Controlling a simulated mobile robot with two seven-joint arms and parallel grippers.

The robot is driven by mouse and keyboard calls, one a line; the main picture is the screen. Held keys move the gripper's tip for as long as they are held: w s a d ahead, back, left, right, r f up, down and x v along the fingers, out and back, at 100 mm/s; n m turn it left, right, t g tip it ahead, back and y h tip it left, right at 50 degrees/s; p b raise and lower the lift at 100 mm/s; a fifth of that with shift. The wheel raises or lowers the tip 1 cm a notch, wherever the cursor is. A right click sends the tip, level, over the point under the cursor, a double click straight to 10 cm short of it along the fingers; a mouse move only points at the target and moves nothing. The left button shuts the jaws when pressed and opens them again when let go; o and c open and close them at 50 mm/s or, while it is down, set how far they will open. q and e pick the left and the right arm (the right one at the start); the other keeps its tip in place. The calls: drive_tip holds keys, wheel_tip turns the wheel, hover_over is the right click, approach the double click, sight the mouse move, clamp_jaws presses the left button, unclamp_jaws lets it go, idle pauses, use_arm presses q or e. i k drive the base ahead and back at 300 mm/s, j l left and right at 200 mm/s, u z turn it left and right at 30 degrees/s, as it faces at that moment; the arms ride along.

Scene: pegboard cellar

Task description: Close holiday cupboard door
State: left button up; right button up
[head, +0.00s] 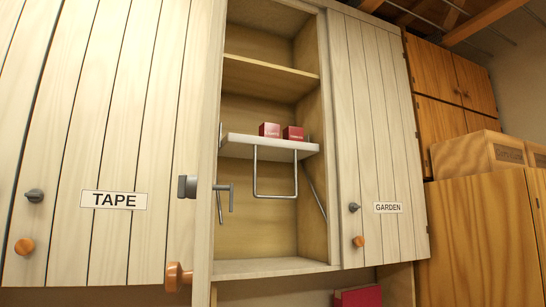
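Neither of my grippers is in view.
A closed door labelled GARDEN (388,207) is at right. Brown cupboards (480,230) and a wooden box (475,153) stand farther right. A red object (358,297) shows below.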

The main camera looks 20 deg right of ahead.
sight(200, 278)
drive_tip(key=j+z, duration=0.3)
drive_tip(key=j, duration=0.15)
drive_tip(key=k+j+z, duration=0.1)
drive_tip(key=j+z, duration=0.15)
drive_tip(key=j, duration=0.2)
drive_tip(key=k+j+z, duration=0.15)
drive_tip(key=j+z, duration=0.15)
drive_tip(key=j, duration=0.1)
